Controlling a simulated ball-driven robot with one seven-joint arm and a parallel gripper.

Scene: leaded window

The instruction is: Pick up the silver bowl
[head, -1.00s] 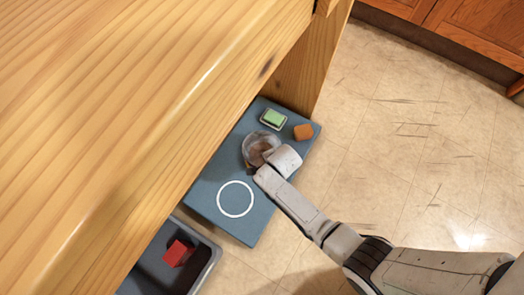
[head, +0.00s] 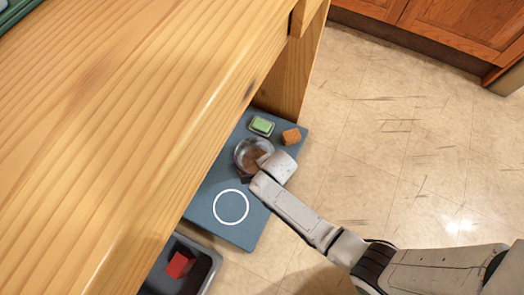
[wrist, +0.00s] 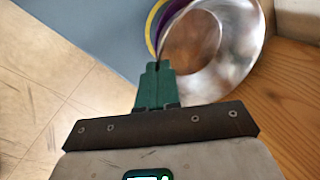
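The silver bowl (head: 246,149) is round and shiny, above the blue-grey mat (head: 204,194) in the head view. In the wrist view the bowl (wrist: 238,68) fills the top centre and right, its open side facing the camera. My gripper (wrist: 157,68) has green fingers close together at the bowl's near-left rim, and they look shut on its wall. In the head view my wrist covers the fingertips. A purple and yellow ring (wrist: 154,27) shows partly behind the bowl in the wrist view. I cannot tell how far the bowl is off the surface.
A green block in a small dish (head: 262,126) and an orange block (head: 291,136) lie beyond the bowl. A white circle (head: 231,207) marks the mat's nearer part. A grey tray (head: 205,270) holds a red block (head: 180,265). A wooden table (head: 120,130) overhangs the left.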

